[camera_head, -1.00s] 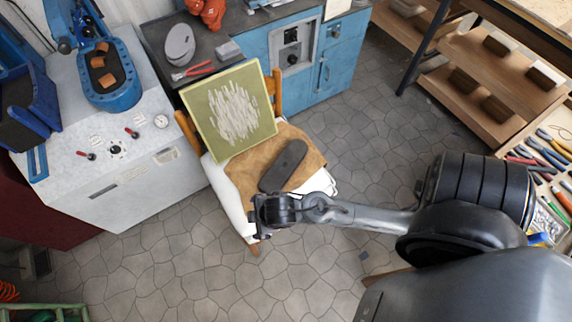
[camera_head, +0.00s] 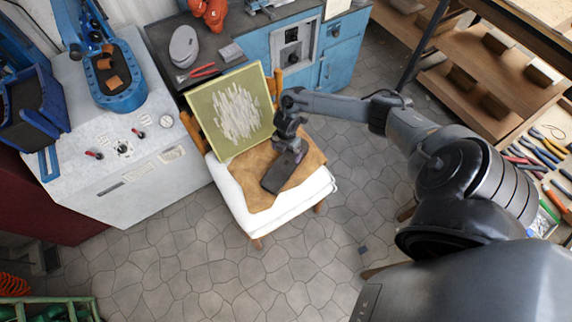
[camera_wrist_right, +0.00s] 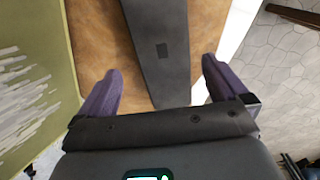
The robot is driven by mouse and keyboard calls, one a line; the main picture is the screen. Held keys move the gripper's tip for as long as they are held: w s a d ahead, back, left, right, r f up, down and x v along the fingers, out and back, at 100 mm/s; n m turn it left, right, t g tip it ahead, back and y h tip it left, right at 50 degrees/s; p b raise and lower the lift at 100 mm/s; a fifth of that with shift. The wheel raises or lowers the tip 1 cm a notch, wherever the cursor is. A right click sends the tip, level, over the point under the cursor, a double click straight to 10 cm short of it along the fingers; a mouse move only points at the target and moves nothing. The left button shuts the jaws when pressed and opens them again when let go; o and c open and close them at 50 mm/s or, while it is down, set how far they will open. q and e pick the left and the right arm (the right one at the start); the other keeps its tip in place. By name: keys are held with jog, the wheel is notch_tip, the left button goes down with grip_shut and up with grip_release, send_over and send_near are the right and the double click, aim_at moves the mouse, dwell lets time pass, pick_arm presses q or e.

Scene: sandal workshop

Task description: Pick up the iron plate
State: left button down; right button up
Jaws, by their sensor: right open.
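The iron plate (camera_head: 277,178) is a dark, flat, elongated piece lying on a brown cloth (camera_head: 256,192) on the seat of a chair. My right gripper (camera_head: 289,146) is over the plate's far end and hides that end in the head view. In the right wrist view the plate (camera_wrist_right: 160,42) runs lengthwise between the two open, purple-tinted fingers of my right gripper (camera_wrist_right: 161,68). Gaps show on both sides of the plate, and nothing is held. My left gripper is not in view.
A green-framed panel with white streaks (camera_head: 236,112) leans against the chair back, close to my right gripper's left. The white chair seat (camera_head: 288,213) shows under the cloth. A blue cabinet (camera_head: 330,49) and dark workbench (camera_head: 168,57) stand behind. Tiled floor (camera_head: 190,250) is clear in front.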

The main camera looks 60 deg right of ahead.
aim_at(286, 163)
jog(key=shift+s+a+f+b, duration=0.15)
jog(key=shift+f+b, duration=0.55)
jog(key=shift+f, duration=1.45)
jog(key=shift+w+a+f+b, duration=0.2)
jog(key=shift+f+b, duration=0.5)
jog(key=shift+f, duration=1.4)
jog(key=shift+s, duration=0.2)
jog(key=c, duration=1.6)
jog(key=shift+w+r, duration=0.15)
jog(key=shift+w, duration=0.05)
jog(key=shift+c, duration=0.8)
jog(key=shift+s, duration=0.1)
jog(key=shift+r, duration=0.1)
